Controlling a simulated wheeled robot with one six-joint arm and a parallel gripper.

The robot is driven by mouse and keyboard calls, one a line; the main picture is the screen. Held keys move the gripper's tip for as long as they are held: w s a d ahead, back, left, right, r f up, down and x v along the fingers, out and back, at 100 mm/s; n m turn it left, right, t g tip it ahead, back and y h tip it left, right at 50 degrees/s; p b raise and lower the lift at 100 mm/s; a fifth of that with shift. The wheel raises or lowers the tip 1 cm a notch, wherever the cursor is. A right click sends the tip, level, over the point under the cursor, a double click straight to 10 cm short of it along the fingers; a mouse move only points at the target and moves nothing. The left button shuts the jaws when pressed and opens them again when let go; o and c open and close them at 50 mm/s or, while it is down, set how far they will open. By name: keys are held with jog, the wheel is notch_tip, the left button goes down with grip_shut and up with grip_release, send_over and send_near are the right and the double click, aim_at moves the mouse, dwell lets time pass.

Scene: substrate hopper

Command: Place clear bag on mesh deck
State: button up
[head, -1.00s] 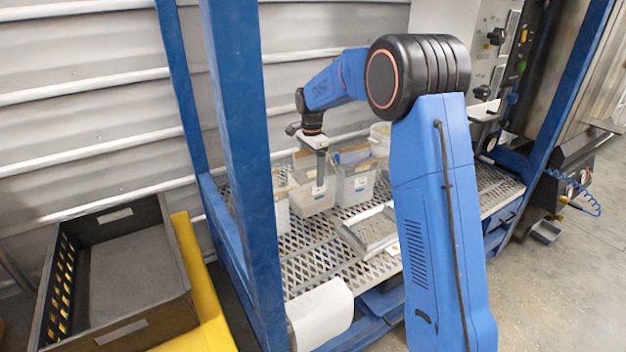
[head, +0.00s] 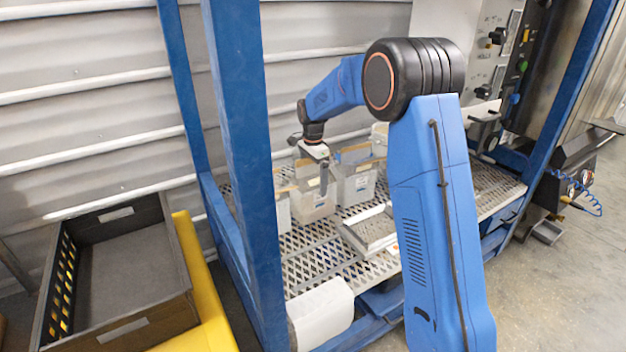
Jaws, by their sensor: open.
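The mesh deck (head: 299,278) is a grey perforated metal shelf inside a blue frame. My gripper (head: 324,188) hangs from the arm, pointing down, at the front of a translucent bin (head: 312,206) at the back of the deck. The jaws are small in the picture, and I see nothing held between them. Whether the fingers touch the bin cannot be told. I cannot make out a clear bag with certainty; the bins' contents are mostly hidden.
Another translucent bin (head: 357,186) stands to the right. A shallow metal tray (head: 370,230) lies on the deck. A white container (head: 322,312) sits at the front edge. A blue post (head: 243,170) stands left of the deck, beside a dark crate (head: 160,310). Bare mesh shows at front left.

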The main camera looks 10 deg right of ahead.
jog(key=shift+r, duration=0.1)
notch_tip(320, 180, up, 11)
jog(key=shift+r, duration=0.1)
jog(key=shift+s+r, duration=0.15)
jog(key=shift+r, duration=0.4)
jog(key=s+d+r+n+t, duration=0.1)
jog(key=s+d+r+n, duration=0.15)
jog(key=s, duration=0.55)
jog(key=s+d+r+n, duration=0.1)
jog(key=s+r+n, duration=0.15)
jog(key=s, duration=0.55)
jog(key=s+d+r+n+t, duration=0.15)
jog(key=s+r, duration=0.25)
jog(key=s, duration=0.4)
jog(key=s+d+f+n+t, duration=0.1)
jog(key=s+f+n, duration=0.3)
jog(key=s, duration=0.9)
jog(key=s+d+f+n+t, duration=0.1)
jog(key=s+f+n, duration=0.3)
jog(key=s, duration=0.9)
jog(key=shift+s+d+f, duration=0.4)
jog(key=shift+d+f, duration=0.25)
jog(key=shift+d, duration=0.1)
